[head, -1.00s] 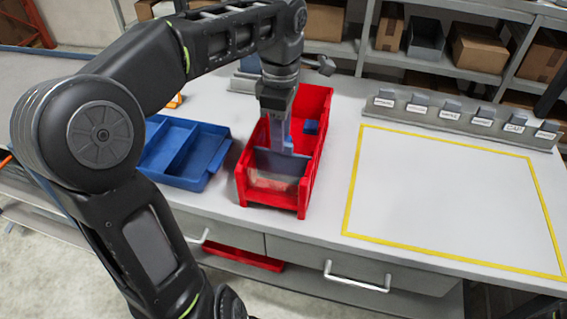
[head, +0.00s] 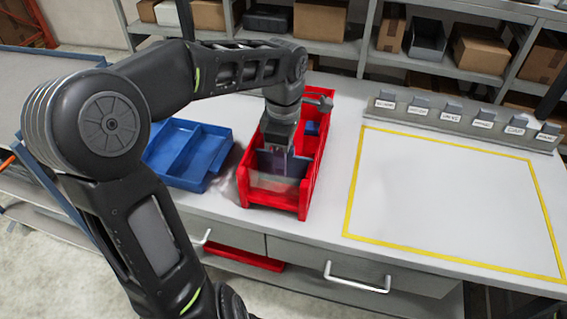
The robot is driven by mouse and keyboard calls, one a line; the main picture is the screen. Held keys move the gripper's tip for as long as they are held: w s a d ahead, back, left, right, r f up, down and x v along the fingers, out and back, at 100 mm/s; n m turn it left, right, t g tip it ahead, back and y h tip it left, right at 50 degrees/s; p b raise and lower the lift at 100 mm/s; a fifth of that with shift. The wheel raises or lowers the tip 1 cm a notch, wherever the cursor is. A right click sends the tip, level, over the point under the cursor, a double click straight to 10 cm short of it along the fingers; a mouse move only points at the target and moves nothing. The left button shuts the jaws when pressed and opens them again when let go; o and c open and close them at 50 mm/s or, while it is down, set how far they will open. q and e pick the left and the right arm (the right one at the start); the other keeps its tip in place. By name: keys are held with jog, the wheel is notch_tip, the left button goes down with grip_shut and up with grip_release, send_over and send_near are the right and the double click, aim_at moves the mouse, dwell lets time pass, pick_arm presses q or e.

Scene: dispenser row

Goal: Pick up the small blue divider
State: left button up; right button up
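A red bin (head: 308,186) stands on the grey workbench. A small blue piece (head: 312,128) shows inside it toward the back, partly covered by my arm; it looks like the small blue divider, but its shape is not clear. A grey-blue upright panel (head: 267,162) crosses the bin nearer its front. My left gripper (head: 283,160) points down into the bin, close to this panel and in front of the blue piece. Its fingertips are hard to make out, so I cannot tell whether it is open or touching anything. My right gripper is out of view.
A blue compartment tray (head: 212,175) lies left of the bin. A yellow-outlined area (head: 347,205) on the right is empty. A grey rack with several labelled slots (head: 470,122) stands behind it. Shelves with boxes are at the back.

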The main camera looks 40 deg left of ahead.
pick_arm(q)
jog(key=shift+f, duration=0.35)
dwell(0.3)
grip_shut()
dwell(0.5)
